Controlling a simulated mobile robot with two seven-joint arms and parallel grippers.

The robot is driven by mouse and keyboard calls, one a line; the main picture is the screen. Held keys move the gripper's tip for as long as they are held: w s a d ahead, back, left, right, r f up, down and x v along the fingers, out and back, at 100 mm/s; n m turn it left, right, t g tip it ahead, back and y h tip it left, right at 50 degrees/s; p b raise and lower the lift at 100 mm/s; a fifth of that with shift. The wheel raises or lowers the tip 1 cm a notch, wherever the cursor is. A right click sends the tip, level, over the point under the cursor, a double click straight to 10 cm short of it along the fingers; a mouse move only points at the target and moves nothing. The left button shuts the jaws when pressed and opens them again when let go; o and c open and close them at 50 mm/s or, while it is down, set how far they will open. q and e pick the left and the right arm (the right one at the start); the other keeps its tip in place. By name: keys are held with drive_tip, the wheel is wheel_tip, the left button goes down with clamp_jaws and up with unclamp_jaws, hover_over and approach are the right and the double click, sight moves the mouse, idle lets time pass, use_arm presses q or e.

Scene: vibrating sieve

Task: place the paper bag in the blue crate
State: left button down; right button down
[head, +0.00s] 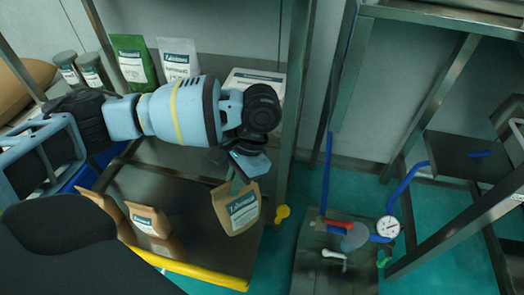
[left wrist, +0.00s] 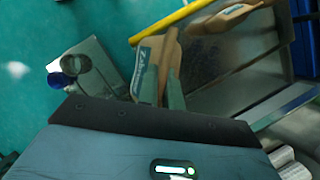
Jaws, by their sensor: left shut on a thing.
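A brown paper bag (head: 236,212) with a pale label hangs tilted from my left gripper (head: 238,180), which is shut on its top edge. The bag (left wrist: 153,62) also shows in the left wrist view, beyond the green fingers. It hangs over the right part of the lower metal shelf (head: 192,208). A blue crate (head: 78,180) shows only in part at the left of that shelf, mostly hidden behind my left arm. Blue walls (left wrist: 305,45), probably the crate's, show at the right edge of the left wrist view. My right gripper is not in view.
Other brown bags (head: 148,221) stand on the lower shelf, left of the held bag. A yellow bar (head: 190,269) runs along the shelf's front. A metal post (head: 293,90) stands close right. Green and white pouches and a box (head: 256,83) stand on the upper shelf.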

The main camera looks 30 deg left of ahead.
use_arm(q)
drive_tip(key=s+d+r+n+h, duration=0.1)
drive_tip(key=s+d+r+n, duration=0.1)
drive_tip(key=r, duration=0.8)
drive_tip(key=d+n, duration=0.1)
drive_tip(key=n, duration=0.1)
drive_tip(key=shift+s+d+r+n+h, duration=0.15)
drive_tip(key=shift+s+n+h, duration=0.2)
drive_tip(key=shift+n+h, duration=0.05)
